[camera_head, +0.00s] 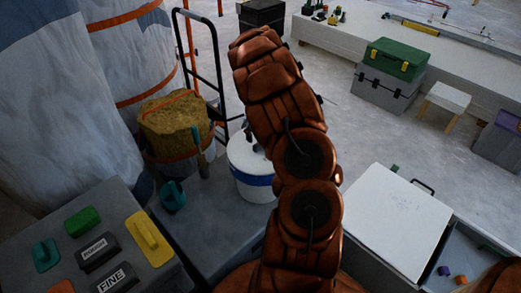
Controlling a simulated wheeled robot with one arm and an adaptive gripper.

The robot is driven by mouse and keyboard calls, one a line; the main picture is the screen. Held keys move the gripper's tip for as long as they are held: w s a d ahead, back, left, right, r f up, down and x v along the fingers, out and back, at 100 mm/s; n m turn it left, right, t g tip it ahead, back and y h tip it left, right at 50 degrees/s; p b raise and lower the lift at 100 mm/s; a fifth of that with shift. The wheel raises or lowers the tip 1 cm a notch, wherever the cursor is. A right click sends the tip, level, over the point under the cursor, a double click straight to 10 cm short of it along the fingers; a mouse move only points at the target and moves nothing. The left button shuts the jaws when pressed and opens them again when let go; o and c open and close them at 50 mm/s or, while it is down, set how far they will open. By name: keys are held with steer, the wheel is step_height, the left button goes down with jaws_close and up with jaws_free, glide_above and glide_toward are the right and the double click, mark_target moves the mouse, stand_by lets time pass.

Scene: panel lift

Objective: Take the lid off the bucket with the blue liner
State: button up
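A white bucket (254,188) with a blue band (259,180) near its rim stands in the middle of the view, left of my arm. The band looks like the edge of a blue liner. A pale lid (243,155) appears to lie on its top. A small dark shape shows at the far side of the lid; I cannot tell what it is. My brown padded arm rises from the bottom edge and covers the bucket's right side. My gripper does not show, so I cannot see whether it touches the lid.
A bin with a yellow-brown filled bag (175,122) and a teal jug (173,196) stand left of the bucket. A black hand truck (202,50) stands behind. A white-topped box (391,222) is at right. Floats (150,238) lie on a grey case at left.

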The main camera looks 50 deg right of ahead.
mark_target(248, 158)
steer(key=shift+w+d+f, duration=0.1)
steer(key=shift+f, duration=1.45)
steer(key=shift+w+d+f, duration=0.1)
steer(key=shift+f, duration=1.45)
steer(key=c, duration=1.3)
steer(key=shift+r, duration=0.1)
